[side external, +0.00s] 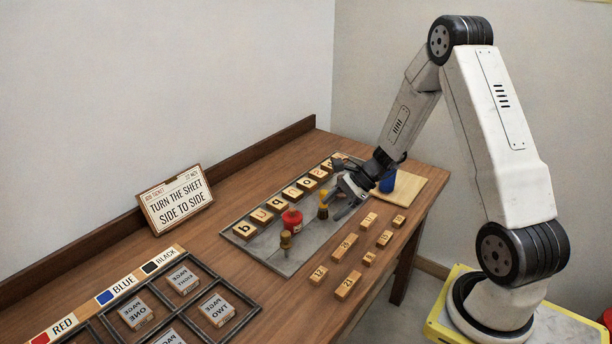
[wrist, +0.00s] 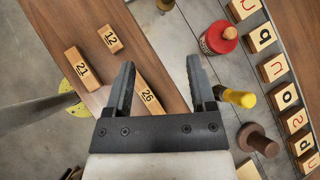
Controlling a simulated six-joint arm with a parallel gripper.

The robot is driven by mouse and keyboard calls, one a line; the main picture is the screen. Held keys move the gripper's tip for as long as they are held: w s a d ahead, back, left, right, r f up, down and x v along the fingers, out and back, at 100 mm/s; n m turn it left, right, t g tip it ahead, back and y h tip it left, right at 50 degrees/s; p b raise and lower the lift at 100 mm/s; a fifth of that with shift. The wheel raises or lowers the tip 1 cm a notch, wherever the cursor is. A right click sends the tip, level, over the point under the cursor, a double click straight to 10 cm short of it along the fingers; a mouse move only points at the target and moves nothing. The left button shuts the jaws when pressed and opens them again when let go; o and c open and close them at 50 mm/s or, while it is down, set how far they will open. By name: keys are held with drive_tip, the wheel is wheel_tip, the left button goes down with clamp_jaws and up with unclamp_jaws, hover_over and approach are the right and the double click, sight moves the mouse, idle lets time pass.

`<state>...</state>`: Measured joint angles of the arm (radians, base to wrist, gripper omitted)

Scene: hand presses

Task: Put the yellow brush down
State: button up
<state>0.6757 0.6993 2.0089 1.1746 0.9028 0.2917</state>
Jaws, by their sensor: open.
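The yellow brush (side external: 323,205) appears to stand upright on the grey board (side external: 306,246), close beside my gripper. In the wrist view, a yellow-ended piece that looks like the brush (wrist: 240,98) lies just outside my right-hand finger, not between the fingers. I cannot tell whether it touches that finger. My gripper (side external: 343,201) is low over the front part of the board. In the wrist view my gripper (wrist: 160,68) has its fingers spread apart with nothing held between them.
A red pot (side external: 291,220) and a brass-coloured stamp (side external: 286,242) stand left of the gripper. A row of letter blocks (side external: 261,216) lines the board's back. Numbered blocks (side external: 348,285) lie on the wood in front. A blue object (side external: 387,183) stands behind the gripper.

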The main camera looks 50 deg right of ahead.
drive_tip(key=s+a+r+n+g+h, duration=0.1)
drive_tip(key=s+a+r+n+h, duration=0.2)
drive_tip(key=n, duration=0.8)
drive_tip(key=s+a+r+n+g+h, duration=0.2)
drive_tip(key=s+a+r+n+h, duration=0.2)
drive_tip(key=s+a+n, duration=0.3)
drive_tip(key=a+n, duration=0.4)
drive_tip(key=shift+s+a, duration=0.3)
